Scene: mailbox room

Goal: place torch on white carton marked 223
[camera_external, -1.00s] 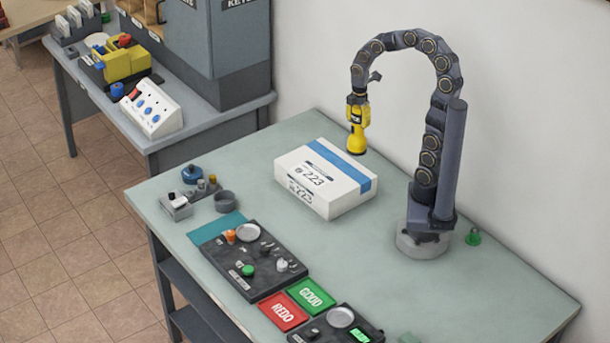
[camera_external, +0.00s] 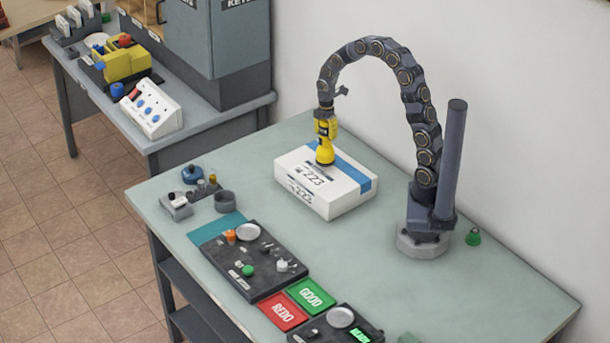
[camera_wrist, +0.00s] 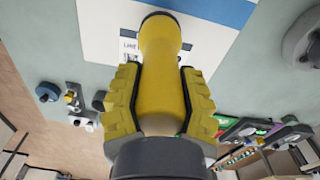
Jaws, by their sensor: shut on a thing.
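The yellow torch (camera_external: 325,153) hangs upright from my gripper (camera_external: 325,125), with its wide end down. In the outside view this end overlaps the top of the white carton marked 223 (camera_external: 345,195); I cannot tell whether it touches. The carton has a blue stripe and lies flat on the table. In the wrist view my gripper's yellow fingers (camera_wrist: 160,105) are shut on both sides of the torch (camera_wrist: 161,60). The carton (camera_wrist: 105,35) shows behind the torch's far end, its printed label partly hidden.
The pale green table (camera_external: 450,285) is clear around the carton. In front of it are a black tray of small parts (camera_external: 285,285), a red REDO pad (camera_external: 281,309) and a green GOOD pad (camera_external: 312,296). A grey cup (camera_external: 225,201) stands to the left. The wall is behind.

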